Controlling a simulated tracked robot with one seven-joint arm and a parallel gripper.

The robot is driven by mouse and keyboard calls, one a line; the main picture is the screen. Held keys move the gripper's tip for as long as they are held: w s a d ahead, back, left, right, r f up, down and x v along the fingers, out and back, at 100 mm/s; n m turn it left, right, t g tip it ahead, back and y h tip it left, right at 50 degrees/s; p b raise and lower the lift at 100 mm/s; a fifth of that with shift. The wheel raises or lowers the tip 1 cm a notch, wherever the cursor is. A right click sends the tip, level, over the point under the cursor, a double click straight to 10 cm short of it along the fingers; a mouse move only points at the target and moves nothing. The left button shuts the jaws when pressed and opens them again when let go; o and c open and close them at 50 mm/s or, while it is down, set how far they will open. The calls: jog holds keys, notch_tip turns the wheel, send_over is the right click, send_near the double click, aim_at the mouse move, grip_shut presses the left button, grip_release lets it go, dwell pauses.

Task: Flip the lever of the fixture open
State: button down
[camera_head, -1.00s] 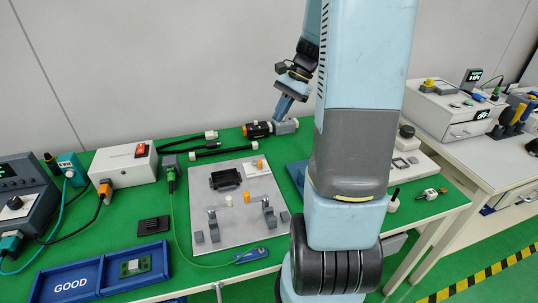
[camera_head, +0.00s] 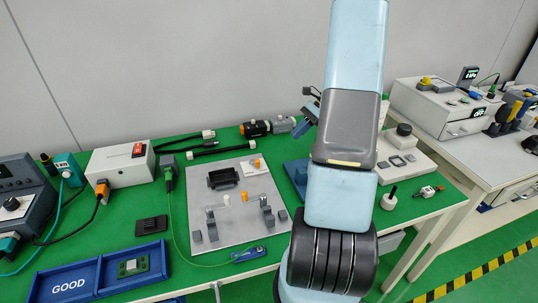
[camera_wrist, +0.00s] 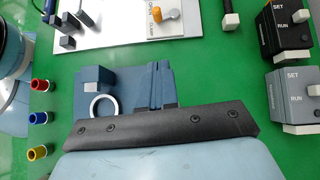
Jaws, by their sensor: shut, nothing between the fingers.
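The fixture is a light grey plate (camera_head: 230,237) on the green table, carrying a black cradle, grey clamps and white and orange pegs. A small orange lever (camera_head: 257,163) sits on a white label at its back right corner. My gripper (camera_head: 301,130) is shut and empty, in the air to the right of the fixture and apart from the lever.
A blue block (camera_head: 296,171) stands right of the plate; the wrist view shows a white ring on it. Two switch boxes marked SET and RUN (camera_wrist: 287,30) lie behind it. Red, blue and yellow sleeves (camera_wrist: 38,118) stand nearby. A blue tray (camera_head: 100,272) is at front left.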

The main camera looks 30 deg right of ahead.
jog(key=x, duration=1)
jog(key=a, duration=0.3)
jog(key=shift+w, duration=0.15)
jog(key=shift+a, duration=0.5)
jog(key=shift+d, duration=0.25)
jog(key=shift+a, duration=0.15)
